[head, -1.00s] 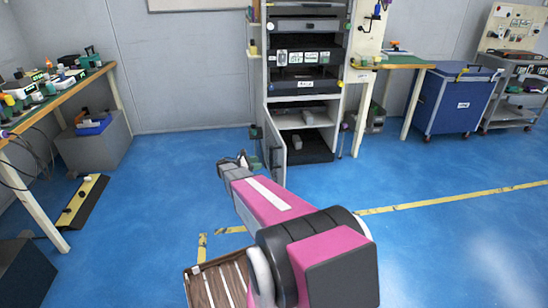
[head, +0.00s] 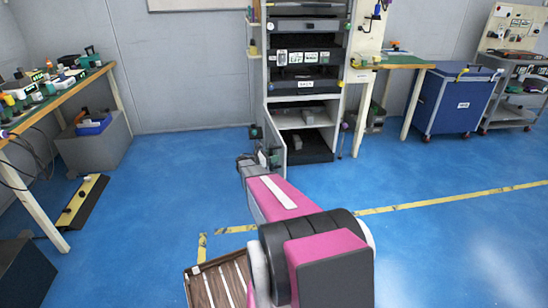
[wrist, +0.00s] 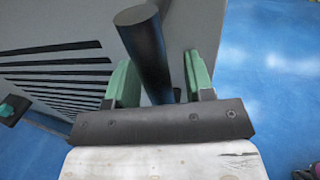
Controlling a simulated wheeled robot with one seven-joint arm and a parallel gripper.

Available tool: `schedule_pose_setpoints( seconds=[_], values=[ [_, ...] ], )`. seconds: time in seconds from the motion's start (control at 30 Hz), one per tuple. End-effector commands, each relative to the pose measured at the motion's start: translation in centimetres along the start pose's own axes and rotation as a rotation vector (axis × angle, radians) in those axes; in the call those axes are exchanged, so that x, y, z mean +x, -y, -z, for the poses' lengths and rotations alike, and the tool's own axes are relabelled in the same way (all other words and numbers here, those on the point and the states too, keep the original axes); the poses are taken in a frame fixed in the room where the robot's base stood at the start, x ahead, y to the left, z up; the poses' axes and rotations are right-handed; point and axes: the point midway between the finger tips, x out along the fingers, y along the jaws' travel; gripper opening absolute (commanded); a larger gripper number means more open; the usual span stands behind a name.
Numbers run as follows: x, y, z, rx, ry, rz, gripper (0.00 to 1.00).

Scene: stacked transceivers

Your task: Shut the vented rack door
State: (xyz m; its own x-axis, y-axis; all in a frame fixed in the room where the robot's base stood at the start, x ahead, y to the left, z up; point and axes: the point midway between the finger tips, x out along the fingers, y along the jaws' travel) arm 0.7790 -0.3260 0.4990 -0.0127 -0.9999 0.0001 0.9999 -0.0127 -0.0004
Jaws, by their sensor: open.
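The vented rack door (head: 273,145) stands open at the lower left of the rack (head: 306,95), swung out toward me. In the wrist view, its grey panel with dark slots (wrist: 60,62) fills the left side. A thick black bar handle (wrist: 146,45) sticks up from the door area. My gripper (wrist: 160,78) is open, with its green fingers on either side of the bar. I cannot tell whether either finger touches it. In the head view, my gripper (head: 258,158) is just left of the door's edge, partly hidden by my arm.
Inside the rack's open lower compartment, a small grey box (head: 307,118) sits on a shelf. A workbench (head: 50,113) stands at the left and a blue cart (head: 461,100) at the right. The blue floor in front of the rack is mostly clear.

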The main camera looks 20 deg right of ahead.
Motion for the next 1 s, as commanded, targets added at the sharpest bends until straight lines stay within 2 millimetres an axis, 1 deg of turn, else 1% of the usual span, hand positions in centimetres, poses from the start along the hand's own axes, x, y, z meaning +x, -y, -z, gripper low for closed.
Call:
schedule_pose_setpoints(
  seconds=[0.1,0.37,0.4,0.47,0.5,0.53,0.77,0.87,0.97,1.0],
  values=[
    [0.5,0.0,0.0,0.0,0.0,0.0,0.48],
    [0.6,0.0,0.0,0.0,0.0,0.0,0.48],
    [0.6,0.0,0.0,0.0,0.0,0.0,0.35],
    [0.5,0.0,0.0,0.0,0.0,0.0,0.16],
    [0.5,0.0,0.0,0.0,0.0,0.0,0.03],
    [0.5,0.0,0.0,0.0,0.0,0.0,0.0],
    [0.9,0.2,0.0,0.0,0.0,-0.003,0.0],
    [1.6,0.6,0.0,0.0,0.0,-0.009,0.0],
    [3.0,1.2,-0.1,0.0,0.0,-0.02,0.0],
    [3.8,1.5,-0.1,0.001,0.0,-0.025,0.0]
  ],
)
